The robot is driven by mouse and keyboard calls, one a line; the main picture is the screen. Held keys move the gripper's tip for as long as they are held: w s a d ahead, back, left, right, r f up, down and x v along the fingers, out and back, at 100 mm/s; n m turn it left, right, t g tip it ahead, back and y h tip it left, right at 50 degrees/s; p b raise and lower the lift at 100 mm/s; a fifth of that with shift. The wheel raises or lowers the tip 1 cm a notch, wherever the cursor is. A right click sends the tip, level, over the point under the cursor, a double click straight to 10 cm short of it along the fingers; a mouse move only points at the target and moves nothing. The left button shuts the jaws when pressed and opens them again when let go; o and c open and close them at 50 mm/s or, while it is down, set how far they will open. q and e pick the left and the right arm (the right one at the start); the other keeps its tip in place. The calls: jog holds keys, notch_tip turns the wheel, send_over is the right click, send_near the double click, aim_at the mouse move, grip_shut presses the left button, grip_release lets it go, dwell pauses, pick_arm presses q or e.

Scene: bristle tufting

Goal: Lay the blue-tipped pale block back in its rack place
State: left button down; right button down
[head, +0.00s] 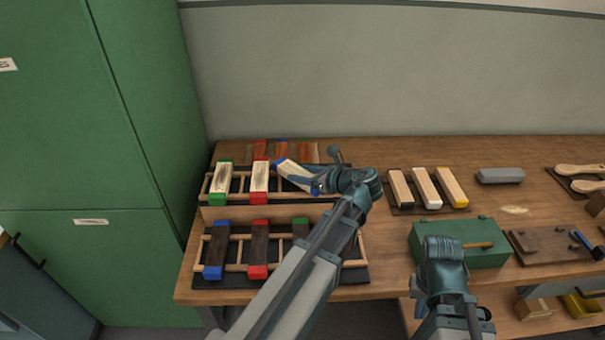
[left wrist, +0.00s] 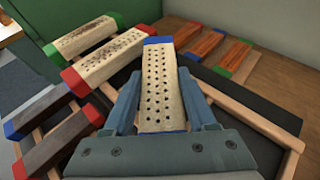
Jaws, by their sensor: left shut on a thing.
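The pale block with blue tips (head: 293,173) is at the upper rack (head: 213,190), to the right of the red-tipped pale block (head: 260,178). My left gripper (head: 318,183) is shut on it. The left wrist view shows the pale block (left wrist: 160,85) between the two fingers (left wrist: 163,110), its face dotted with several holes. In the head view it lies slanted compared with its neighbours. I cannot tell whether it touches the rack rails. The green-tipped pale block (head: 221,180) lies furthest left in this rack. My right gripper (head: 441,250) is over the bench front; its jaws are unclear.
A lower rack (head: 240,270) holds dark blocks with coloured tips, partly behind my left arm. Reddish blocks (head: 282,150) lie behind the upper rack. A green cabinet (head: 90,150) borders the left.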

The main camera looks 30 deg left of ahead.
pick_arm(q)
jog(key=shift+f+b, duration=0.4)
jog(key=shift+f, duration=0.05)
jog(key=shift+c, duration=0.6)
grip_release()
jog(key=shift+s+d+r+p, duration=0.1)
jog(key=shift+d+r+p, duration=0.2)
jog(key=shift+d, duration=0.15)
jog(key=p+v, duration=0.4)
jog(key=v, duration=0.8)
jog(key=shift+s+d+p, duration=0.15)
jog(key=shift+d+p, duration=0.15)
jog(key=shift+d, duration=0.1)
